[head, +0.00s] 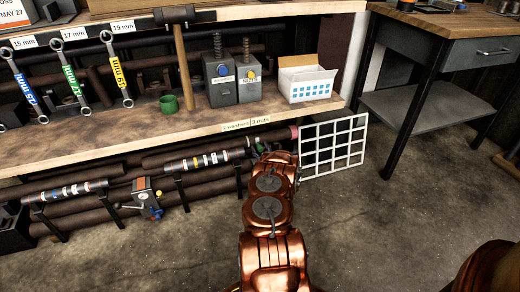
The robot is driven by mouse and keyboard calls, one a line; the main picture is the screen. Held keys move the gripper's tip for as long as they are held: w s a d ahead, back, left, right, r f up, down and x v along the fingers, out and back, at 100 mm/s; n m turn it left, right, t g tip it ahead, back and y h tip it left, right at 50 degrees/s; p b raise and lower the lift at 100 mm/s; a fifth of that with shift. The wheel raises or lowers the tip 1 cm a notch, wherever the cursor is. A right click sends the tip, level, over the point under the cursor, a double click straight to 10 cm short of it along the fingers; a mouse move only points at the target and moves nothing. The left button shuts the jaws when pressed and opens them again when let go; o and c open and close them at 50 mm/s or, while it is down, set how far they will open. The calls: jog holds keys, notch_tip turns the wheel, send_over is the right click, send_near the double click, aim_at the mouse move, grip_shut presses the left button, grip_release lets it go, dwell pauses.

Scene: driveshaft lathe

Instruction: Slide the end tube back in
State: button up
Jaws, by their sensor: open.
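A long dark tube with a dull pink end (294,132) lies on the low rack under the bench, and its right end reaches toward a white wire grid (333,145). My copper arm reaches up from the bottom edge to this end. My gripper (262,143) is at the far end of the arm, close to the right part of the tube. It is small and partly hidden by the arm, and I cannot tell whether it touches the tube. No object shows held in it.
Striped tubes (197,160) and a clamp-like tool (147,197) sit on the rack. A side table (430,90) stands right. The floor right of my arm is clear.

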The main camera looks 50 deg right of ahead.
jog(key=shift+s, duration=0.15)
jog(key=v, duration=1.1)
jog(key=shift+s+a, duration=0.25)
jog(key=shift+s, duration=0.05)
dwell(0.4)
